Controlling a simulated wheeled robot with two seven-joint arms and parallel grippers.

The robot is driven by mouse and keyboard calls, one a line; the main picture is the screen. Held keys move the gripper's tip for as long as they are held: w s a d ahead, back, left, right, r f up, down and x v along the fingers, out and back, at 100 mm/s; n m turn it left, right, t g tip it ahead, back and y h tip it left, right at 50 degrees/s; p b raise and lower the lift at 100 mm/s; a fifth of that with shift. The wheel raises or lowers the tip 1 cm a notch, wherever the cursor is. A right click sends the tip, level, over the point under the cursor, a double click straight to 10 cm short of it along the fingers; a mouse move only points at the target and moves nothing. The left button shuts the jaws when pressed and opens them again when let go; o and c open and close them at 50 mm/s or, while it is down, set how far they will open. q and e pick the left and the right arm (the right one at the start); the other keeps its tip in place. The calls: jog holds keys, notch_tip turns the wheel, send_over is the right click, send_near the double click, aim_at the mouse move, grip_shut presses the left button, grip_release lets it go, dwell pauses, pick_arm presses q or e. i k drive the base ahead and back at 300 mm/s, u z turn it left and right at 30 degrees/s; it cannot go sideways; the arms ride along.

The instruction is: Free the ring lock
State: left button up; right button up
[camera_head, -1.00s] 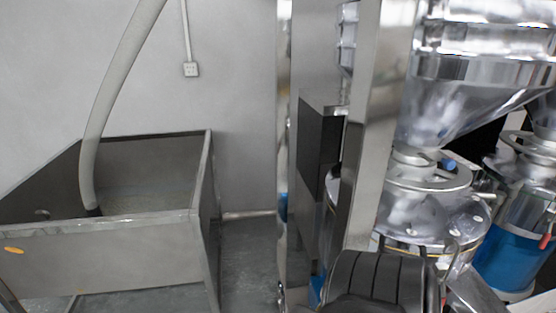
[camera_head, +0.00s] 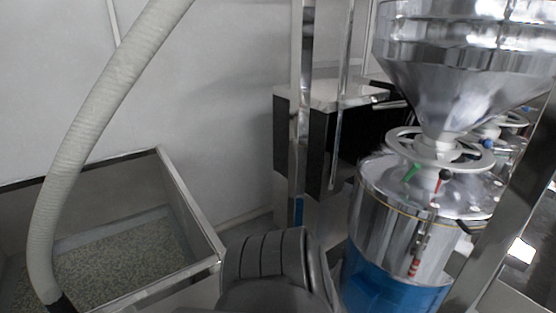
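A grinder stands at the right, with a shiny steel hopper (camera_head: 445,80) above a steel drum (camera_head: 385,210) with a blue lower part (camera_head: 385,280). A pale spoked ring (camera_head: 407,146) surrounds the hopper's neck above the drum lid. A small green knob (camera_head: 411,173) and a lever with a black ball (camera_head: 445,174) sit at the ring's near side. A latch with a red-banded end (camera_head: 414,267) hangs on the drum's front. I cannot tell which of these is the ring lock, or whether it is locked. Neither of my grippers is in view.
A steel bin (camera_head: 190,205) holding beans (camera_head: 120,262) stands at the left, with a ribbed hose (camera_head: 88,125) reaching into it. Upright steel posts (camera_head: 300,120) and a dark box (camera_head: 290,150) stand behind. A slanted steel post (camera_head: 510,225) crosses the right.

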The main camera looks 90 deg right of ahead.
aim_at(416, 167)
jog(key=z, duration=3.75)
jog(key=i, duration=0.5)
jog(key=u, duration=0.6)
jog(key=k, duration=1.35)
jog(key=u, duration=1.2)
jog(key=i, duration=1.1)
jog(key=z, duration=0.4)
